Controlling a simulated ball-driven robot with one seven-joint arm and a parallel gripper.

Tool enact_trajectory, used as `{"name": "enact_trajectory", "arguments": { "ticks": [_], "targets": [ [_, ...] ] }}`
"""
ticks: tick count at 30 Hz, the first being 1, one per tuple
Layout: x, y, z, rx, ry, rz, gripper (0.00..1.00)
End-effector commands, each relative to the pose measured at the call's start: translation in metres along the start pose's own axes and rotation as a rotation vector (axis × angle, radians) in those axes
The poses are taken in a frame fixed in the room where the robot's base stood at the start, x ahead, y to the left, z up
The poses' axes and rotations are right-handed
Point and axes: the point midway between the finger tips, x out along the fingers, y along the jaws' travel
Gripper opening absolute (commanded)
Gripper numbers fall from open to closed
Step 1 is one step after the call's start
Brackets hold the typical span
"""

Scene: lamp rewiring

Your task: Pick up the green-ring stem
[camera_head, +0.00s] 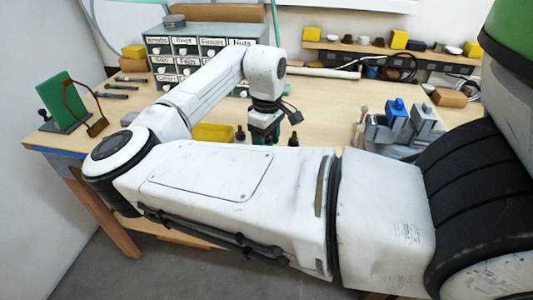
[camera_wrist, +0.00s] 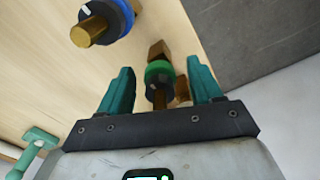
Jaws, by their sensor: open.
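The green-ring stem (camera_wrist: 158,73) has a green collar, a dark body and a brass-coloured end. In the wrist view it shows between the two teal fingers of my gripper (camera_wrist: 160,70). The fingers are open, with a visible gap on each side of the stem. I cannot tell how far down along the stem they reach.
A blue-ring stem (camera_wrist: 108,18) with a brass end is at upper left in the wrist view. Small brown blocks lie near the green ring. A teal object (camera_wrist: 38,142) shows at lower left. A yellow tray (camera_head: 212,133) and drawer cabinet (camera_head: 205,45) stand on the bench.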

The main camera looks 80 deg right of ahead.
Motion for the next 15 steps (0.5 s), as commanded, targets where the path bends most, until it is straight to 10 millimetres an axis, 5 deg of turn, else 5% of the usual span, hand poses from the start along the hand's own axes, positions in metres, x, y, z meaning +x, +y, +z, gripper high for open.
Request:
{"name": "enact_trajectory", "arguments": {
  "ticks": [8,15],
  "targets": [
    [0.004,-0.0001,-0.0001,0.0,0.001,0.0,0.65],
    [0.0037,0.0,0.0,0.0,0.001,0.0,0.43]
  ]
}}
